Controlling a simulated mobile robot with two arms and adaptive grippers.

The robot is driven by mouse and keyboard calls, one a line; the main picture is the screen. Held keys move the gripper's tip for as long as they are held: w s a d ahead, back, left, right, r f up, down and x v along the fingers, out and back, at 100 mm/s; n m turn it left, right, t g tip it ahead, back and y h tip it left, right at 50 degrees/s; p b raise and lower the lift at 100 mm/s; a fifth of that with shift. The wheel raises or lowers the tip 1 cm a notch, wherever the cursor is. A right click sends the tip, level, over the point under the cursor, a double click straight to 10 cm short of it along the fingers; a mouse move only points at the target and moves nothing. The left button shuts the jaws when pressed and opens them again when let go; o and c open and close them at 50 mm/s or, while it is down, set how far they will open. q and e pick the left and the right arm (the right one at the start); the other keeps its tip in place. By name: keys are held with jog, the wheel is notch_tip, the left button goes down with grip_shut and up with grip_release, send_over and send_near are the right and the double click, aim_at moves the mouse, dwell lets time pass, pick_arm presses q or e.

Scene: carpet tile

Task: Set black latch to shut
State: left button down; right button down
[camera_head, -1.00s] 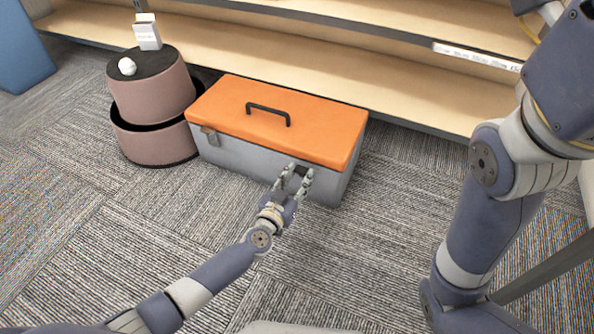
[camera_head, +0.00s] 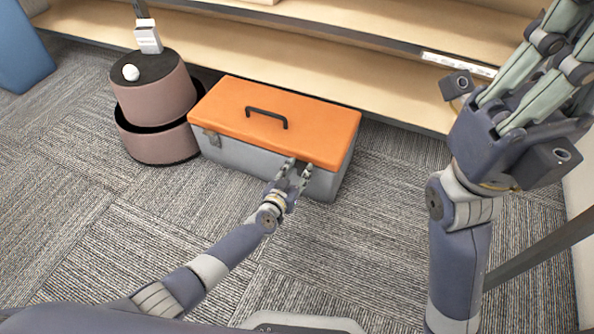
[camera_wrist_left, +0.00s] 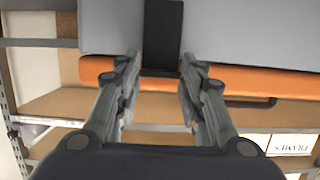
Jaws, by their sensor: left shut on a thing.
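The toolbox (camera_head: 245,155) has a grey body and an orange lid (camera_head: 310,125), which lies down on the body. The black latch (camera_wrist_left: 163,40) is on the grey front in the left wrist view, its end by the lid edge. In the head view my left gripper hides it. My left gripper (camera_head: 297,170) is at the right part of the toolbox front, shut on the black latch with one finger on each side of it. My right gripper (camera_head: 545,70) is raised at the upper right, away from the toolbox, its fingertips not clearly shown.
A second, grey metal latch (camera_head: 211,137) is on the toolbox's left front. Wooden shelves (camera_head: 270,55) run behind. The carpet in front is clear.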

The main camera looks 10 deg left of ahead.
pick_arm(q)
jog(key=shift+w+r, duration=0.25)
jog(key=shift+r, duration=0.15)
jog(key=c, duration=1)
grip_release()
jog(key=shift+c, duration=0.2)
jog(key=shift+f, duration=0.15)
jog(key=shift+s, duration=0.15)
jog(key=shift+s, duration=0.5)
jog(key=v, duration=1.1)
jog(key=shift+a, duration=0.1)
